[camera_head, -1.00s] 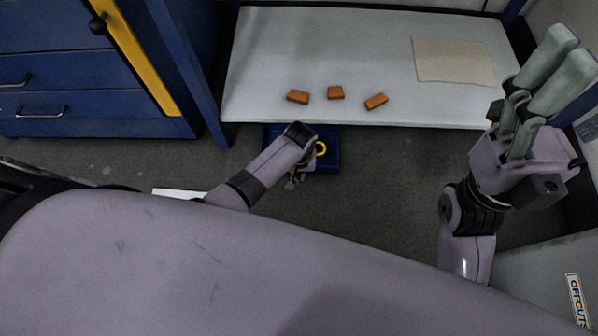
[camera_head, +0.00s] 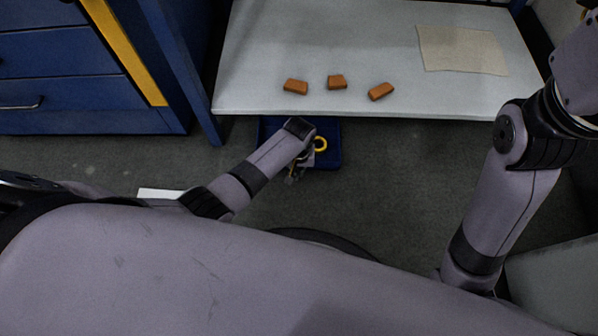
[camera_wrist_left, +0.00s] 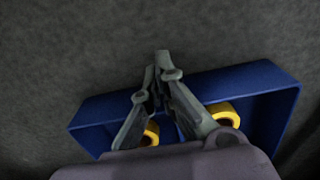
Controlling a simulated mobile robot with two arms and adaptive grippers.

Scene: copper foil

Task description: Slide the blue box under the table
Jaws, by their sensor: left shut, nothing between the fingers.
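The blue box (camera_head: 329,160) is an open tray on the floor at the front edge of the grey-white table (camera_head: 360,105). Its far end meets the table edge in the head view; how far it reaches beneath is hidden. It holds yellow rings (camera_head: 320,144); two show in part in the left wrist view. My left gripper (camera_head: 293,178) is at the box's near side, partly hidden by its own wrist. In the left wrist view its fingers (camera_wrist_left: 162,62) are together and empty, crossing over the blue box (camera_wrist_left: 262,78); contact cannot be told. My right gripper is out of frame.
Orange-brown blocks (camera_head: 337,82) and a beige sheet (camera_head: 462,50) lie on the table. A blue table leg (camera_head: 190,85) and a blue drawer cabinet (camera_head: 60,75) stand left. Grey floor (camera_head: 400,190) is clear right of the box.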

